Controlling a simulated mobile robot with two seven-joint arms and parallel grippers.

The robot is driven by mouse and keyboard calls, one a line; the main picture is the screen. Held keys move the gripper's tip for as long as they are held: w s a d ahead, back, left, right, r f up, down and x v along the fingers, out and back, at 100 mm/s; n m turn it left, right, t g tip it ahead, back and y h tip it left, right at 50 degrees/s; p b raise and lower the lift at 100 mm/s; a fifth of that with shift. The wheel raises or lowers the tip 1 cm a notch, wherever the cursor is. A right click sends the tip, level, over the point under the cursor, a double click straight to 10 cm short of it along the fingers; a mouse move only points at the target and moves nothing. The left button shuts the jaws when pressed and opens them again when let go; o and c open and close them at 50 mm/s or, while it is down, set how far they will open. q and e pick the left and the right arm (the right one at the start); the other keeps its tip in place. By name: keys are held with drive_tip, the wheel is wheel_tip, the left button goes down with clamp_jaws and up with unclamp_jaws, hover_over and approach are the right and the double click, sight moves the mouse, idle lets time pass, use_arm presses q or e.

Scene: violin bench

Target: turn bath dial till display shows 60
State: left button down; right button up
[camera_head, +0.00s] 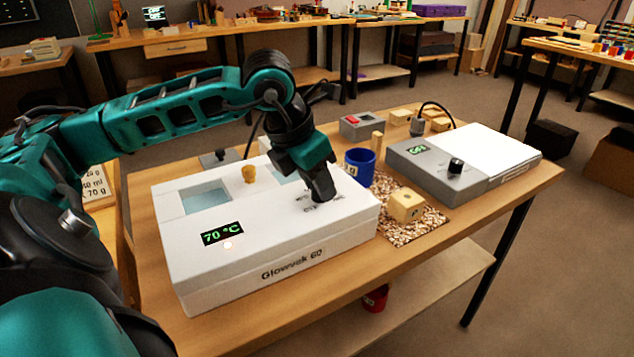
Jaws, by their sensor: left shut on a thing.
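The white bath (272,256), marked "Glowvek 60", stands on the wooden bench. Its display (222,233) reads 70 °C in green, with a small lit lamp below it. My left gripper (322,197) points down at the right part of the bath's top, over printed markings. It is shut on the dial there, which the fingers hide almost wholly. I cannot read the dial's pointer. My right gripper is not in view.
A wooden knob (249,174) stands on the bath's top. To the right are a blue mug (359,167), a wooden block (405,205) on a speckled mat (421,229), and a grey device (433,168) with a black knob. A small grey box (361,126) stands behind.

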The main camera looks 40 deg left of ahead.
use_arm(q)
drive_tip(key=shift+n+y, duration=0.3)
drive_tip(key=shift+n, duration=0.5)
drive_tip(key=c, duration=0.8)
unclamp_jaws()
drive_tip(key=shift+r, duration=0.1)
drive_tip(key=p+v, duration=0.2)
drive_tip(key=v, duration=1)
drive_tip(key=shift+s+d+r, duration=0.1)
drive_tip(key=shift+s+r, duration=0.05)
drive_tip(key=shift+r, duration=0.25)
